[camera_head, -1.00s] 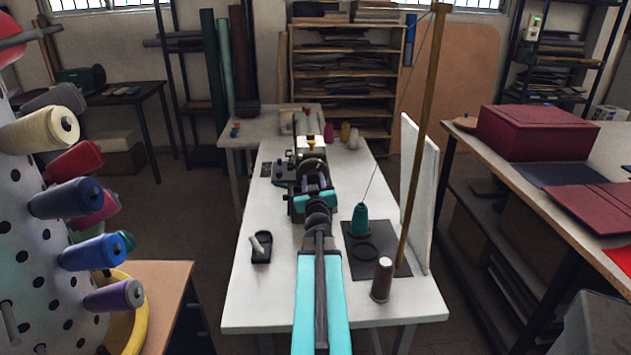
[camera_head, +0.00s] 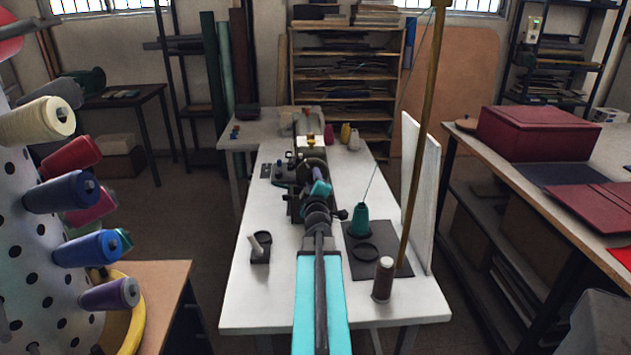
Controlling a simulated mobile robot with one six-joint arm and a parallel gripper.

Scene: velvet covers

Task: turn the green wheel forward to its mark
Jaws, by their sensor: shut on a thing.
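A dark sewing machine (camera_head: 300,176) stands on the white table (camera_head: 240,292), beyond my arm. My gripper (camera_head: 319,180) is at the machine's near end, seen from behind, tilted and shut on the green wheel. The gripper and wrist hide most of the wheel; a dark curved rim (camera_head: 313,163) shows just above them. Its green colour and its mark cannot be made out. A teal thread cone (camera_head: 360,222) stands to the right of my wrist, apart from it.
A small black holder (camera_head: 261,250) stands to the left. A thread rack (camera_head: 30,240) is at the far left.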

